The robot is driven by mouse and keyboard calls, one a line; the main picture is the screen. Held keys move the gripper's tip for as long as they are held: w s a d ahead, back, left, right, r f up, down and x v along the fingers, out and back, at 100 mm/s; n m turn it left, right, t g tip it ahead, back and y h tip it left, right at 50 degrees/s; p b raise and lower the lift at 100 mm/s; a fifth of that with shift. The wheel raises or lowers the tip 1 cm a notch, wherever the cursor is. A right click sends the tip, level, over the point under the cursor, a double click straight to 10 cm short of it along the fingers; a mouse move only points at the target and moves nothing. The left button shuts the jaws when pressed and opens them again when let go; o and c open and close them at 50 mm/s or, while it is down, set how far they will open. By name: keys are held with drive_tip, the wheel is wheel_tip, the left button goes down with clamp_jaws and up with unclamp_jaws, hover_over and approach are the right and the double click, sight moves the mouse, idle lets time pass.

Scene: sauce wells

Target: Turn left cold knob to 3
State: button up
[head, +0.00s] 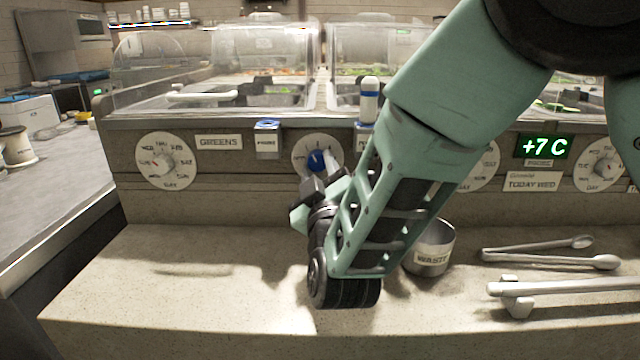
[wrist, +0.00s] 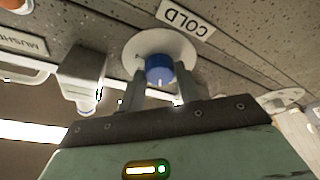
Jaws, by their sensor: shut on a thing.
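The left cold knob is a blue knob (head: 316,158) on a round white dial (head: 301,150) on the counter's front panel, left of centre in the head view. The blue knob also shows in the wrist view (wrist: 159,67), under a tilted COLD label (wrist: 185,18). My gripper (head: 322,170) reaches the dial from the front, and its fingers (wrist: 158,84) stand on both sides of the knob, shut on it. The gripper and arm cover part of the dial's lower right. I cannot read which number the knob points to.
A day dial (head: 166,161) and a GREENS label (head: 219,142) are to the left. A WASTE cup (head: 432,250) and metal tongs (head: 550,258) stand right of my arm on the ledge. The ledge's left part (head: 150,290) is clear.

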drive_tip(key=m+b, duration=0.1)
drive_tip(key=m+h+b, duration=0.1)
drive_tip(key=m, duration=0.1)
drive_tip(key=m+h+b, duration=0.1)
drive_tip(key=m+b, duration=0.1)
drive_tip(key=shift+a+f+t, duration=0.15)
drive_tip(key=shift+f+t, duration=0.15)
drive_tip(key=m+h+b, duration=0.2)
drive_tip(key=m+b, duration=0.1)
drive_tip(key=m, duration=0.2)
drive_tip(key=shift+a, duration=0.1)
drive_tip(key=m+h+b, duration=0.1)
drive_tip(key=m, duration=0.1)
drive_tip(key=m+h+b, duration=0.1)
drive_tip(key=m+b, duration=0.1)
drive_tip(key=shift+a+r+m+g, duration=0.1)
drive_tip(key=shift+a+m+g, duration=0.05)
drive_tip(key=shift+m+g, duration=0.25)
drive_tip(key=shift+r+m+g+h+b, duration=0.15)
drive_tip(key=shift+m+h+b, duration=0.35)
drive_tip(key=shift+m, duration=0.6)
drive_tip(key=shift+r+m+g+h+b, duration=0.1)
drive_tip(key=shift+m+g+h+b, duration=0.2)
drive_tip(key=shift+m+b, duration=0.6)
drive_tip(key=shift+m, duration=0.3)
drive_tip(key=o, duration=1)
drive_tip(key=shift+a, duration=0.1)
